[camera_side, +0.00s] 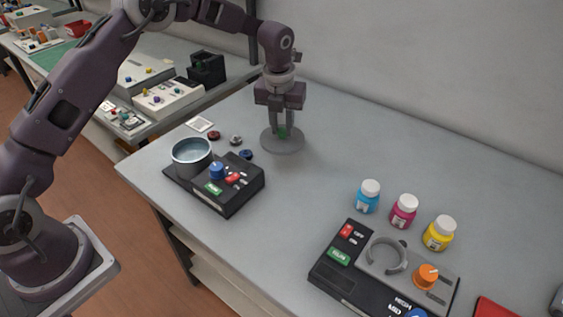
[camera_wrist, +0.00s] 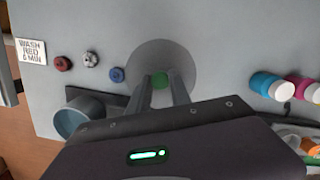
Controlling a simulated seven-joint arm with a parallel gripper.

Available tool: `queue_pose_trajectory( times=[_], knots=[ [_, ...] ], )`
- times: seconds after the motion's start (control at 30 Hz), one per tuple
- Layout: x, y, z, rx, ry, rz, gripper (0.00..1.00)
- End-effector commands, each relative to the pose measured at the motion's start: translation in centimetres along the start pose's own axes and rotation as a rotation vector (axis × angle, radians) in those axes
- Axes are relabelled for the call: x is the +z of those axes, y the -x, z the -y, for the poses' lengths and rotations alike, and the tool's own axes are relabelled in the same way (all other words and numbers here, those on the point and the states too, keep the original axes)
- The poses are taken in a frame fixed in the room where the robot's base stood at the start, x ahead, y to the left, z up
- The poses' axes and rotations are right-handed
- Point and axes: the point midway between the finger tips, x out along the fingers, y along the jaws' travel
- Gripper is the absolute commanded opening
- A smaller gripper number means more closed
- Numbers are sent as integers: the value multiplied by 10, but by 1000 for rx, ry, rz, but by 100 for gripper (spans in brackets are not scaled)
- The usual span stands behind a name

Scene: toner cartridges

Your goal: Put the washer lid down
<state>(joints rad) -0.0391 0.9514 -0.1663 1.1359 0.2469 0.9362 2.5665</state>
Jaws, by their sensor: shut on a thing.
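The washer lid is a round grey disc (camera_side: 283,141) with a small green knob. My gripper (camera_side: 282,130) is above its middle, pointing down, shut on the green knob. In the wrist view the lid (camera_wrist: 180,62) lies below my fingers, with the green knob (camera_wrist: 160,81) between the fingertips. The lid is level at the table surface or very close to it; I cannot tell if it touches. The washer (camera_side: 215,182) is a black box to the left, with an open, round grey tub (camera_side: 191,156) that shows a bluish inside.
Three small caps, red (camera_side: 214,135), grey (camera_side: 235,140) and blue (camera_side: 246,154), lie between washer and lid, near a white card (camera_side: 199,124). Cyan (camera_side: 367,197), magenta (camera_side: 403,212) and yellow (camera_side: 438,234) bottles stand right, behind another black device (camera_side: 340,280). The table right of the lid is clear.

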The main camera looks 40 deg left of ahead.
Motion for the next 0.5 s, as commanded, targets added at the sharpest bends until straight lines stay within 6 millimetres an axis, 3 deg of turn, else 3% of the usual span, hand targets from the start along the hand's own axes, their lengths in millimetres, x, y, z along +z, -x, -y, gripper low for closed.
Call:
queue_pose_trajectory(
  times=[0.13, 0.5],
  knots=[
    [-7, -36, 0, 3, -4, -4, 0],
    [-14, -87, -1, 2, 1, -2, 0]
  ],
)
